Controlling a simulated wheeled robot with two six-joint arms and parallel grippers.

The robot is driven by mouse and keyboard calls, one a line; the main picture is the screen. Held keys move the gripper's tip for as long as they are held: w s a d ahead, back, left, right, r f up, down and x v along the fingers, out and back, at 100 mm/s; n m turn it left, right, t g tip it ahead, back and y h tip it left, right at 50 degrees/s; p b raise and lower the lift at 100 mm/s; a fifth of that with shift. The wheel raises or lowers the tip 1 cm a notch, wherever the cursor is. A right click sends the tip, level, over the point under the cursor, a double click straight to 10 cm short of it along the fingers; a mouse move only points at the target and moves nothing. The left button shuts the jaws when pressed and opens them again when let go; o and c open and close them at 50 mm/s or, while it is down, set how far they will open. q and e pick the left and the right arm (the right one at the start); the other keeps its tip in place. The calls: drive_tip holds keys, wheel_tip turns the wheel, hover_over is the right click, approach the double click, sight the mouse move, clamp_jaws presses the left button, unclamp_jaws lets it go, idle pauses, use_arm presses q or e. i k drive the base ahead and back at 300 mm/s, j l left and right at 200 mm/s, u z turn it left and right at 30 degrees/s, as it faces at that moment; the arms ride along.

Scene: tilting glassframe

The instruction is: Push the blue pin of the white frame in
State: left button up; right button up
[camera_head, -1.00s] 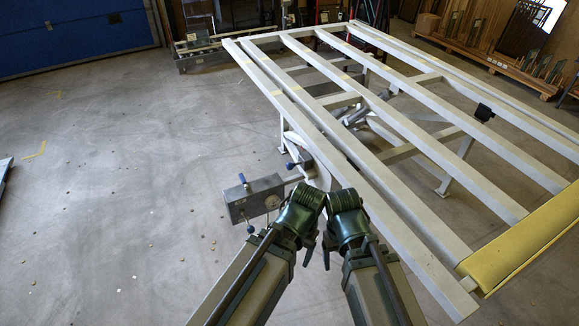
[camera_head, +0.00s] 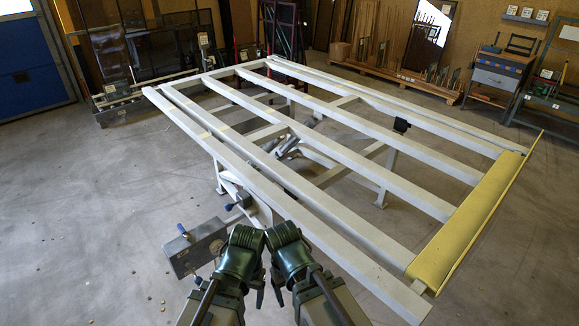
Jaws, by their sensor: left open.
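The white frame (camera_head: 330,160) is a large slanted rack of long pale beams, running from the back left to the front right. A grey box (camera_head: 196,247) is beside its near left side, with a blue pin (camera_head: 182,229) sticking up from its top. Another blue part (camera_head: 241,200) shows just under the near beam. My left gripper (camera_head: 258,288) is open, right of the grey box and apart from it in the picture; its fingers are small and dark. My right gripper (camera_head: 277,286) is close beside it, and its jaw opening is unclear. Neither visibly holds anything.
A yellow padded bar (camera_head: 468,222) closes the frame's right end. A wooden rack (camera_head: 400,77) and a grey cabinet (camera_head: 497,78) stand at the back.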

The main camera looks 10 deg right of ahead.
sight(229, 207)
drive_tip(key=i, duration=0.9)
